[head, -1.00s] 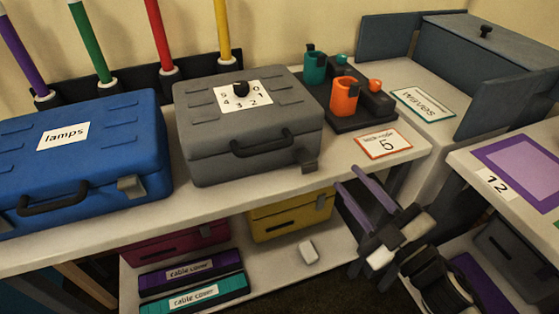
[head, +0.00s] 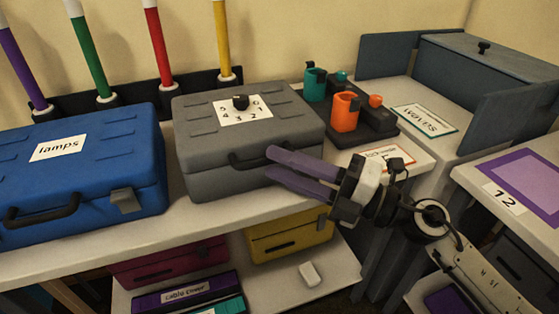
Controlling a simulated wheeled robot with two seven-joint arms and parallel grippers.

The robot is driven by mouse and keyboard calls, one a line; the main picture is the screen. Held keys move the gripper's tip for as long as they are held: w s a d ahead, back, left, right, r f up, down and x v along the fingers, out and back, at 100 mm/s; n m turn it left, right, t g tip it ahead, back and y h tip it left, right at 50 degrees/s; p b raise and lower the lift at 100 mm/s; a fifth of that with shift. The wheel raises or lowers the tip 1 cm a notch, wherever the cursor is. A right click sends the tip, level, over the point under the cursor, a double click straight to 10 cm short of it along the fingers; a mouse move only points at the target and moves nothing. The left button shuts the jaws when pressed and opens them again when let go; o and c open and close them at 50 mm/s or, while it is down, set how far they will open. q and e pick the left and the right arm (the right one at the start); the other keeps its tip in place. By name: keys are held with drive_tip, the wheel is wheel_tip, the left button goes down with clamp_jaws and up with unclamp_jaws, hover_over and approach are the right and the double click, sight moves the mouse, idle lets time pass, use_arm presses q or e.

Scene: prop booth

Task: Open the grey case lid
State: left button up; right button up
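The grey case (head: 228,182) stands shut on the white bench. Its lid (head: 190,107) carries a white number dial with a black knob (head: 240,102). A dark handle (head: 250,157) is on its front. My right gripper (head: 270,165) has two purple fingers pointing left, with a gap between them. The fingertips are at the front right of the case, close to the handle's right end; I cannot tell whether they touch it. The latch at the case's front right is hidden behind the fingers. My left gripper is not in view.
A blue case (head: 90,170) labelled lamps stands left of the grey one. A dark holder with teal and orange cups (head: 345,112) stands to its right. A grey bin (head: 490,75) is at the back right. Drawers (head: 290,240) and a small white block (head: 310,273) are below the bench.

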drive_tip(key=shift+w+a+r, duration=0.1)
drive_tip(key=shift+w+a, duration=0.1)
drive_tip(key=shift+a, duration=0.25)
clamp_jaws()
